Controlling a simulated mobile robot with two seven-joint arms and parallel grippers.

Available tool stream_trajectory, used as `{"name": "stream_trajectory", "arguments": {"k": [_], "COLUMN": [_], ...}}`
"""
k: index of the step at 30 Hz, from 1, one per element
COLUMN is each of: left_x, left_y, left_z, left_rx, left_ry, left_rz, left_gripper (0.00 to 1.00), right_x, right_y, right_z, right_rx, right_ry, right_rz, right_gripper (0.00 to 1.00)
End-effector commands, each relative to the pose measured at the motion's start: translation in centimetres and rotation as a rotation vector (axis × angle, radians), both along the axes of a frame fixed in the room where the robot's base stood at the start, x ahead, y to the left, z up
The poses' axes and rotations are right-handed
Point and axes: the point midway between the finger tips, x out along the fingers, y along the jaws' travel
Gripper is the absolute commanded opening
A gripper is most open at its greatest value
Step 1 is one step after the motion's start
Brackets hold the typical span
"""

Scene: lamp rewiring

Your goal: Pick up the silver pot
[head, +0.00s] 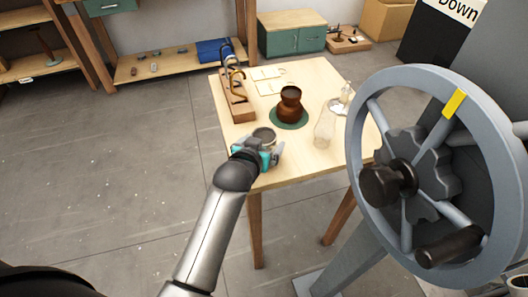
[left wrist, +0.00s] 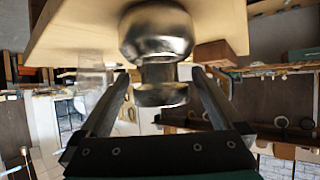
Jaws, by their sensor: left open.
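The silver pot (head: 264,135) stands at the near left edge of the light wooden table (head: 305,172). In the left wrist view the silver pot (left wrist: 157,35) is large and shiny, with a round body and a narrower neck, and it appears upside down. My left gripper (head: 263,149) is at the pot in the head view and partly hides it. In the left wrist view the open fingers of the left gripper (left wrist: 160,78) lie on either side of the pot's neck, with gaps showing. My right gripper is not in view.
A brown pot (head: 290,103) stands on a dark green mat (head: 289,124). A wooden stand with a curved metal piece (head: 238,100) is at the table's left. Clear glassware (head: 325,130) stands right. A large grey handwheel (head: 364,112) overlaps the table's right side.

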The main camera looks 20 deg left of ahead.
Motion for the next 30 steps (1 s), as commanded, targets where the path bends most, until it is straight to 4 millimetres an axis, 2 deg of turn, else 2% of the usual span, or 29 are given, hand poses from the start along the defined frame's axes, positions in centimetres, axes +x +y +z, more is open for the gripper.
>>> {"name": "stream_trajectory", "arguments": {"k": [3,11,30], "left_x": [0.74,0.87,0.83], "left_y": [0.02,0.02,0.0], "left_z": [-0.43,-0.43,-0.44], "left_rx": [-0.001,-0.001,-0.001], "left_ry": [-0.001,-0.001,0.0], "left_rz": [0.0,0.0,0.0], "left_gripper": [1.0,1.0,0.29], "right_x": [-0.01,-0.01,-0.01], "right_y": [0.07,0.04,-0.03], "right_z": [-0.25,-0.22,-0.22], "right_rx": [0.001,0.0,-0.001], "right_ry": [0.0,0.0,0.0], "right_rz": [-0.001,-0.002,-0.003], "right_gripper": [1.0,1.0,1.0]}}
